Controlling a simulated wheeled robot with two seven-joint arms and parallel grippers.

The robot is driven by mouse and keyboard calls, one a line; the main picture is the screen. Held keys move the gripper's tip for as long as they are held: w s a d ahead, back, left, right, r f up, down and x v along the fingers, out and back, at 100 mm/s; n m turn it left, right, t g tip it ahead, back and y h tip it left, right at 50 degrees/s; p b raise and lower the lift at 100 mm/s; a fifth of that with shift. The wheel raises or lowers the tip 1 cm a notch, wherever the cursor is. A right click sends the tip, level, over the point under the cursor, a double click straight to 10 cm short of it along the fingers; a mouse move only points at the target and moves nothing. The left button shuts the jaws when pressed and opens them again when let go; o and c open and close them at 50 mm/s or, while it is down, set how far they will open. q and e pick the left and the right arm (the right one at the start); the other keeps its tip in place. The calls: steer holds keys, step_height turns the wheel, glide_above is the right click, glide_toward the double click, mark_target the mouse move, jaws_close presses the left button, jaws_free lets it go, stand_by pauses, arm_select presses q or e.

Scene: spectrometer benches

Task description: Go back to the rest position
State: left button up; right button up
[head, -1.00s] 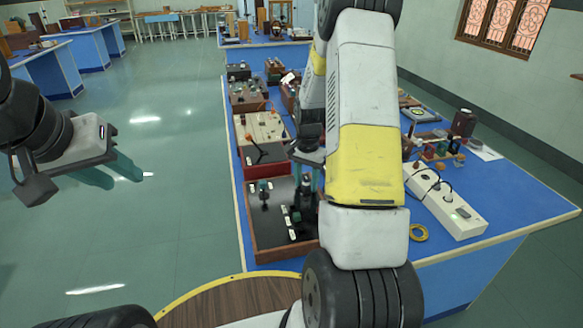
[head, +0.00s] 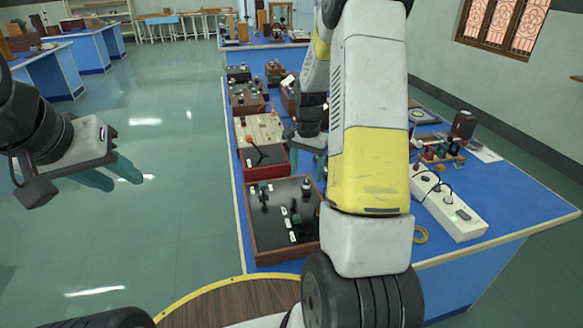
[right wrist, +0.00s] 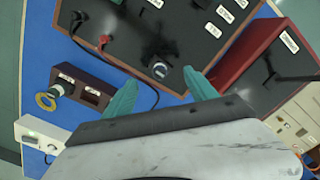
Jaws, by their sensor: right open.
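My left gripper (head: 112,178) hangs over the floor at the left of the head view. Its two teal fingers are apart, with nothing between them. My right gripper (right wrist: 160,90) is open and empty in the right wrist view, its teal fingers spread above the bench. In the head view my right arm hides much of that gripper. The gripper is above the bench by the red box (head: 265,163) and the dark-topped box (head: 268,205). The dark-topped box also shows beyond the fingers in the right wrist view (right wrist: 205,48).
The blue bench (head: 520,190) holds several instrument boxes, a white power strip (head: 450,208) and a yellow ring (head: 420,235). A beige-topped box (head: 262,128) stands behind the red one. The floor (head: 180,200) left of the bench is clear.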

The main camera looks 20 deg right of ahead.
steer(key=shift+r, duration=1.2)
steer(key=s+a+r+n+t+y, duration=0.1)
steer(key=s+a+r+n+t, duration=0.15)
steer(key=s+a+r, duration=0.4)
steer(key=s+a+r+n+t, duration=0.2)
steer(key=s+a+r+n, duration=0.15)
steer(key=s+r, duration=0.6)
steer(key=s+a+r+n+t+y, duration=0.1)
steer(key=s+a+r+n, duration=0.1)
steer(key=s+r+n, duration=0.2)
steer(key=s+r, duration=0.1)
steer(key=s, duration=0.2)
steer(key=shift+a+t, duration=0.35)
steer(key=shift+a, duration=0.05)
